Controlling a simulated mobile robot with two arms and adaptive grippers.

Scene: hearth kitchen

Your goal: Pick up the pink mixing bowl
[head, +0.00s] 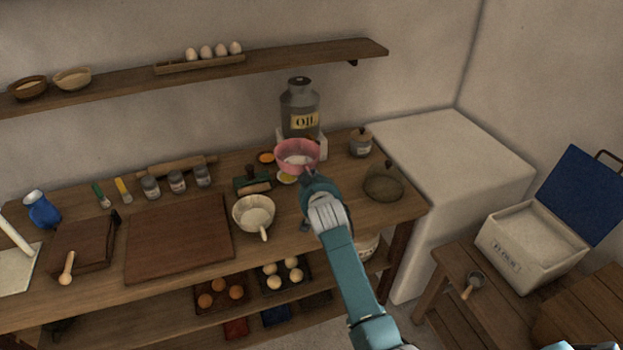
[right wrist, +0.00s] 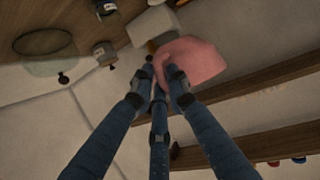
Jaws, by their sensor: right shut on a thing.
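The pink mixing bowl (head: 297,156) is in the head view, at the back right of the wooden counter, in front of the oil can. My right gripper (head: 309,177) reaches it from the front right and is shut on its near rim. In the right wrist view the pink bowl (right wrist: 195,58) lies between and beyond the fingertips of my right gripper (right wrist: 163,75). The bowl looks upright or nearly so in the head view. I cannot tell whether its base touches anything below.
A grey oil can (head: 299,108) stands behind the bowl. A cream bowl (head: 254,214) with a handle is to the left, and a dark round sieve-like item (head: 383,183) to the right. A cutting board (head: 180,237) lies further left. A shelf (head: 300,60) runs above.

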